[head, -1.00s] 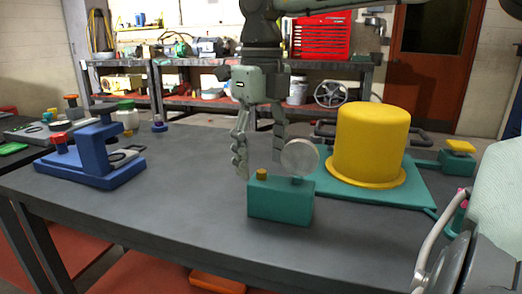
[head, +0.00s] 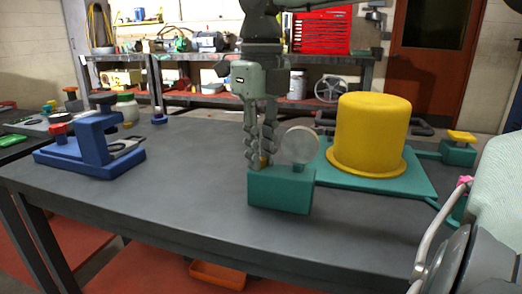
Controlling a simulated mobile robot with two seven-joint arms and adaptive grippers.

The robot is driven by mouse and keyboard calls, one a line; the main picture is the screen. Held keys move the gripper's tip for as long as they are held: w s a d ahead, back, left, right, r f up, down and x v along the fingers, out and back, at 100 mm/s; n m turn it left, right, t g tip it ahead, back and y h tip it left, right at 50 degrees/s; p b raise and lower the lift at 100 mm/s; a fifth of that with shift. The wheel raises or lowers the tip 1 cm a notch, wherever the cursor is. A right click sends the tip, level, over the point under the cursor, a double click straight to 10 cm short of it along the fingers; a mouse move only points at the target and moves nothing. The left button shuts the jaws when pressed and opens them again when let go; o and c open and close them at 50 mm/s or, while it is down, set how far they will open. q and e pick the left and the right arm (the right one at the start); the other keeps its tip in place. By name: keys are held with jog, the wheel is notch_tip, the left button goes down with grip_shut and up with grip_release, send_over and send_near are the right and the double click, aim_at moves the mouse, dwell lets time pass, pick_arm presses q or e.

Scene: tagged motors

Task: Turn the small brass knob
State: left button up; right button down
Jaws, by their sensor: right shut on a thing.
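The small brass knob (head: 264,161) sits on top of a teal box (head: 281,190), towards its left end. It is mostly hidden by the fingers. My right gripper (head: 262,158) reaches down from above and is shut on the knob. A round pale grey disc (head: 299,146) stands upright on the same box, just right of the fingers. My left gripper is not in view.
A large yellow cylinder (head: 371,135) stands on a teal plate (head: 418,181) right of the box. A blue stand (head: 92,148) is at the table's left. The grey table (head: 180,200) is clear between them. Shelves stand behind.

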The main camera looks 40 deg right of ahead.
jog(key=shift+d+f+m+b, duration=0.15)
jog(key=shift+f+m+b, duration=0.25)
jog(key=shift+m, duration=0.1)
jog(key=m+b, duration=0.3)
jog(key=m, duration=0.5)
jog(key=shift+s+f+m+b, duration=0.1)
jog(key=shift+s+m+b, duration=0.05)
jog(key=shift+m+b, duration=0.2)
jog(key=m+b, duration=0.1)
jog(key=m, duration=0.2)
jog(key=shift+m, duration=0.35)
jog(key=shift+s+r+m, duration=0.1)
jog(key=shift+r+m, duration=0.1)
jog(key=shift+m, duration=0.6)
jog(key=c, duration=1.6)
grip_release()
jog(key=o, duration=0.4)
jog(key=shift+o, duration=0.2)
jog(key=shift+r, duration=0.1)
